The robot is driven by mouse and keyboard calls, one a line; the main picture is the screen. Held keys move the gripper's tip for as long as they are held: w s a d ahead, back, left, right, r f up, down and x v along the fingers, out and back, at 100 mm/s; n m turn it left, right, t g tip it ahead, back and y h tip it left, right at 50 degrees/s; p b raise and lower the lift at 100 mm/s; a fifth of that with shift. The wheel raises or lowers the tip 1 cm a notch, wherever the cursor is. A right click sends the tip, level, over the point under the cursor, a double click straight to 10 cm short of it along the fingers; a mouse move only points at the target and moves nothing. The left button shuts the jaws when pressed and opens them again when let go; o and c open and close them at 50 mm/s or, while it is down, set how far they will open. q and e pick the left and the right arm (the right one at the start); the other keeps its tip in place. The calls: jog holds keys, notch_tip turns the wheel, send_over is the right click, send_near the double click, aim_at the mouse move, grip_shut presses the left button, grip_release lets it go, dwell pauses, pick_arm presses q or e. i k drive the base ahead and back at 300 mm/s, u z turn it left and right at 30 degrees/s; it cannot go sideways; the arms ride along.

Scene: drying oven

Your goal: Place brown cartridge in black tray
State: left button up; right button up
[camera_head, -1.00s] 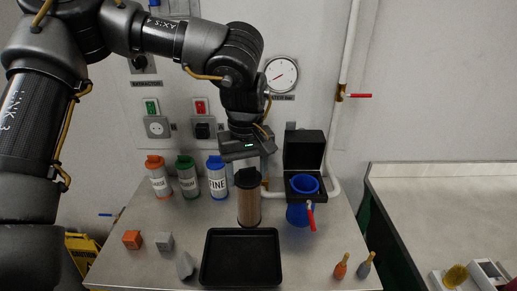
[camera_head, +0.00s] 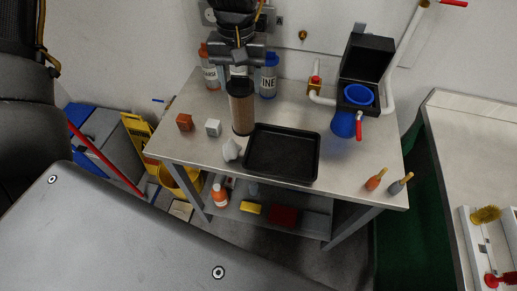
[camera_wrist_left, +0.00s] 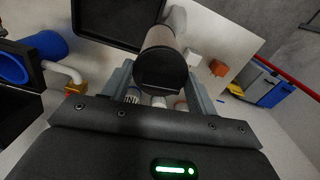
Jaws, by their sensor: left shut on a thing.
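The brown cartridge (camera_head: 241,110) has a black cap and is upright behind the left edge of the black tray (camera_head: 283,172). My left gripper (camera_head: 239,70) is shut on the cartridge near its capped top. In the left wrist view the cartridge (camera_wrist_left: 163,58) is between the fingers of my left gripper (camera_wrist_left: 160,82), and its far end overlaps the tray (camera_wrist_left: 88,28) in the picture. The tray lies flat and empty on the metal table. I cannot tell whether the cartridge's bottom touches the table. My right gripper is not in view.
An orange block (camera_head: 184,122), a grey block (camera_head: 213,128) and a small pale piece (camera_head: 231,150) are left of the tray. Labelled bottles (camera_head: 269,77) stand behind. A blue funnel (camera_head: 343,124) and black box (camera_head: 367,58) are at the right, two small brushes (camera_head: 376,180) at the front right.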

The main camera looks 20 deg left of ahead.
aim_at(283, 146)
jog(key=u, duration=1.2)
jog(key=k, duration=0.95)
jog(key=z, duration=1.55)
jog(key=i, duration=0.5)
jog(key=u, duration=0.05)
